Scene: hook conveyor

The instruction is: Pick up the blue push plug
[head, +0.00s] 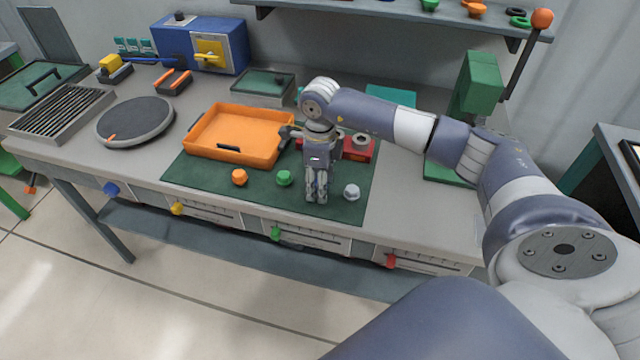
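A pale blue-grey plug (351,192) stands on the dark green mat near its front right; no deeper blue plug shows on the mat. My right gripper (316,197) points down over the mat, to the left of this plug and apart from it. Its two fingers are close together, and I cannot tell whether anything is between them. The gripper hides the mat behind it. A green plug (284,178) stands left of the gripper, and an orange plug (239,177) farther left. My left gripper is not in view.
An orange tray (268,152) lies behind the plugs. A red block with a grey ring (360,150) is behind the gripper. A green press (478,85) stands at the back right. The mat (205,175) has bare room at its left and front.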

